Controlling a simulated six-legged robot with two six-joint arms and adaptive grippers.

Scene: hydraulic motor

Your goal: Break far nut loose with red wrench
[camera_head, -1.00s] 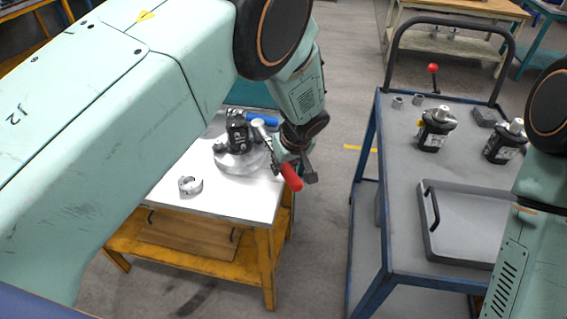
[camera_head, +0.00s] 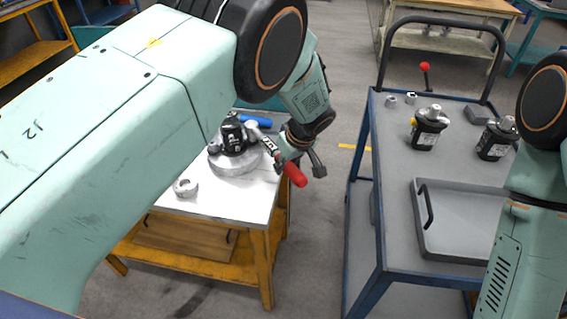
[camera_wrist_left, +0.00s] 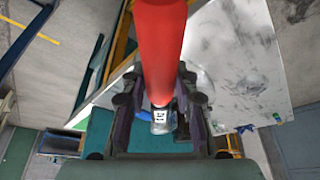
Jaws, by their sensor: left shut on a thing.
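The red wrench (camera_head: 294,174) has a red handle and a metal shank. My left gripper (camera_head: 296,160) is shut on it. In the left wrist view the red handle (camera_wrist_left: 160,50) passes between the fingers of the gripper (camera_wrist_left: 161,100). The wrench points from the gripper toward the black motor (camera_head: 233,135), which sits on a round grey base (camera_head: 236,163) on the white table. The far nut cannot be made out, and I cannot tell whether the wrench head is on it. Only part of my right arm shows at the right edge; its gripper is out of view.
A blue-handled tool (camera_head: 255,121) lies behind the motor. A grey ring (camera_head: 185,187) lies on the white tabletop (camera_head: 225,205). Floor lies clear between table and cart.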

